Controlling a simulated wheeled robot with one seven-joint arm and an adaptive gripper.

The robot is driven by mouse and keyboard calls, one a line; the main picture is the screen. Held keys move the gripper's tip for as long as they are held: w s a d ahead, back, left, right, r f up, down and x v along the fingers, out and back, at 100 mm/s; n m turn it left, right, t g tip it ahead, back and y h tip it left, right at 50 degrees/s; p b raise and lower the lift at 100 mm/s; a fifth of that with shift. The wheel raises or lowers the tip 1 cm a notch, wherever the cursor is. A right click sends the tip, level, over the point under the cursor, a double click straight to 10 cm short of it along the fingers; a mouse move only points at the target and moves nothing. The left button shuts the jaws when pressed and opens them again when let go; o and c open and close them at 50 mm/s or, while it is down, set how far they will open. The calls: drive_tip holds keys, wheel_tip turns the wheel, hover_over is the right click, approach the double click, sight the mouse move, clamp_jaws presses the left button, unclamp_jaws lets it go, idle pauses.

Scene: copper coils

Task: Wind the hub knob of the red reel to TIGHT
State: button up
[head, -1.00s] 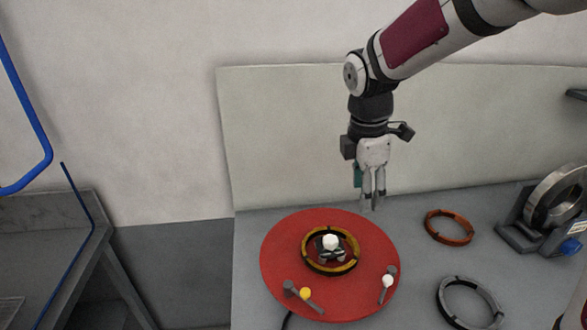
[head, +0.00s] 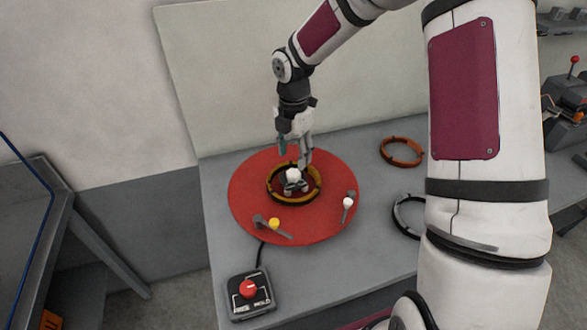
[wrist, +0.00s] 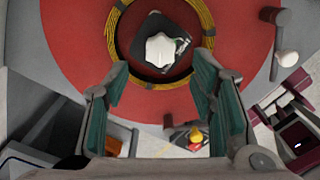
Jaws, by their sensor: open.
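The red reel (head: 245,195) is a flat red disc lying on the grey bench. A yellow-and-black coil ring (head: 291,203) sits around its middle. The white lobed hub knob (head: 293,175) stands on a dark block at the centre, inside the ring; it also shows in the wrist view (wrist: 163,49). My gripper (head: 295,155) points down just above the hub, and its fingers partly overlap the coil in the head view. In the wrist view the two teal-padded fingers (wrist: 160,80) are wide apart with nothing between them; the knob lies beyond their tips. No TIGHT mark is readable.
Two levers, yellow-tipped (head: 274,223) and white-tipped (head: 348,202), stand on the disc's front and right edges. A control box with a red knob (head: 248,289) sits at the bench front. An orange ring (head: 402,151) and a grey ring (head: 404,222) lie to the right.

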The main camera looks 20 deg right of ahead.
sight(293, 172)
wheel_tip(293, 172, down, 6)
drive_tip(key=shift+p, duration=0.3)
drive_tip(key=c, duration=1.1)
